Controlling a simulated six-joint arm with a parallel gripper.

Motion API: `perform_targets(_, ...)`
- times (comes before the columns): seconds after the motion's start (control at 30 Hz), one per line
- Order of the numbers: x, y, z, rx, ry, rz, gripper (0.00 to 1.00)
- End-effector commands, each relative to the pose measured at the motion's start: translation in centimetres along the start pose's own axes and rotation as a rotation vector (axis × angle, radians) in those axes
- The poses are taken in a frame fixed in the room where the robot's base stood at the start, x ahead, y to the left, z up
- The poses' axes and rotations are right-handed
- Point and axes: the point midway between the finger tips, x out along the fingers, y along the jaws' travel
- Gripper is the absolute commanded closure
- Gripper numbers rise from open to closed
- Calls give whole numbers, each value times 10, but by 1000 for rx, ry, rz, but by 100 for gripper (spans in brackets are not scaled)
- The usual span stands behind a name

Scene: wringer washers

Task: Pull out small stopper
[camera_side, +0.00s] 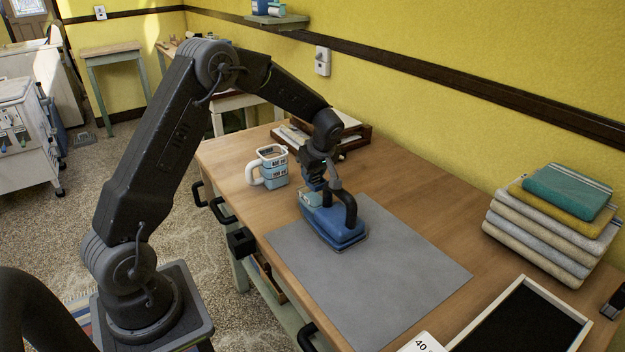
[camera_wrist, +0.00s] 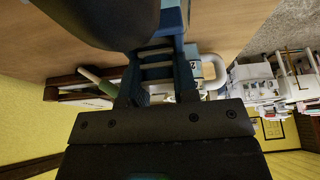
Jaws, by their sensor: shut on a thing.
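A blue iron-like appliance (camera_side: 336,226) with a thick black curved handle lies at the far end of the grey mat (camera_side: 385,275). My gripper (camera_side: 316,186) points down at the appliance's far end, beside the handle. Its jaws are shut on a small part there, which I take for the small stopper; the jaws hide it, and I cannot tell whether it is still seated. In the wrist view, my gripper (camera_wrist: 157,65) reaches up to the blue body (camera_wrist: 171,18), and a large dark shape covers the upper left.
A blue-and-white measuring jug (camera_side: 275,174) with a white handle stands close left of my gripper. A wooden tray (camera_side: 345,140) lies behind it. Folded cloths (camera_side: 545,235) and a dark framed tray (camera_side: 528,318) are at the right. The mat's near part is clear.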

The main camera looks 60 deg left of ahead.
Motion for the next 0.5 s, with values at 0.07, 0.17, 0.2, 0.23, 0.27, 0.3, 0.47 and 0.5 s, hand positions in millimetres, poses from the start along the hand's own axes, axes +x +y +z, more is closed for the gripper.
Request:
perform_targets(0.07, -1, 0, 0, 0, 0, 1, 96)
perform_targets(0.17, -3, 0, -2, -1, 1, 1, 96)
perform_targets(0.2, -5, 0, -2, -1, 1, 1, 96)
perform_targets(0.23, -6, 0, -3, -1, 1, 1, 96)
perform_targets(0.27, -8, 0, -3, -1, 1, 2, 96)
perform_targets(0.3, -9, 0, -4, -1, 1, 2, 96)
perform_targets(0.47, -16, 0, -7, -1, 0, 1, 96)
perform_targets(0.5, -18, 0, -8, -1, 0, 1, 96)
